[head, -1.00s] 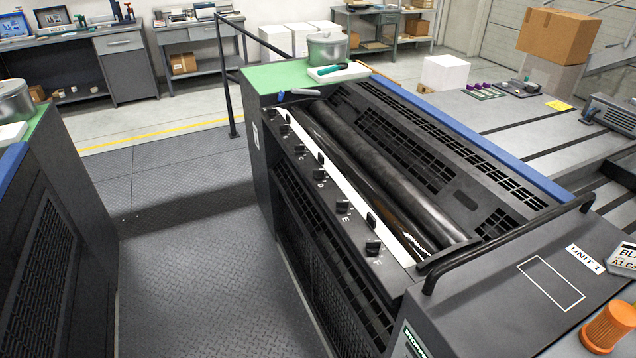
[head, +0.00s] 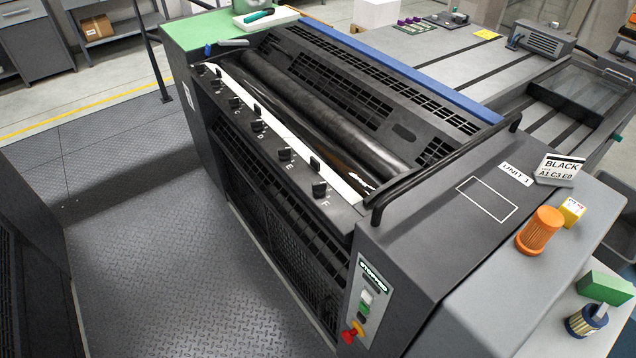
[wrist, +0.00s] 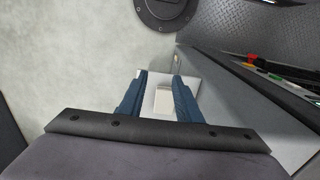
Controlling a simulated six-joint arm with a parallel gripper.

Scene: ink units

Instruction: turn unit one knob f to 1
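Unit one is the dark press unit in the head view, with a "UNIT 1" label (head: 516,174) on its near end. A row of black knobs runs along its left top edge beside a white strip. Knob F (head: 319,188) is the nearest one, with the letter F just below it; its exact setting is too small to read. Knob E (head: 284,154) sits beyond it. My gripper (wrist: 161,78) shows only in the wrist view. Its two blue fingers stand apart with a gap between them, over the pale floor and a white object below, away from the knobs.
A card (head: 559,168) reads "BLACK A1 C3 E0". A dark handrail (head: 447,165) rises close to knob F. An orange cup-like item (head: 540,231) and a green block (head: 605,288) stand at the right. A control panel (head: 364,304) reads "STOPPED". The aisle floor (head: 190,270) is clear.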

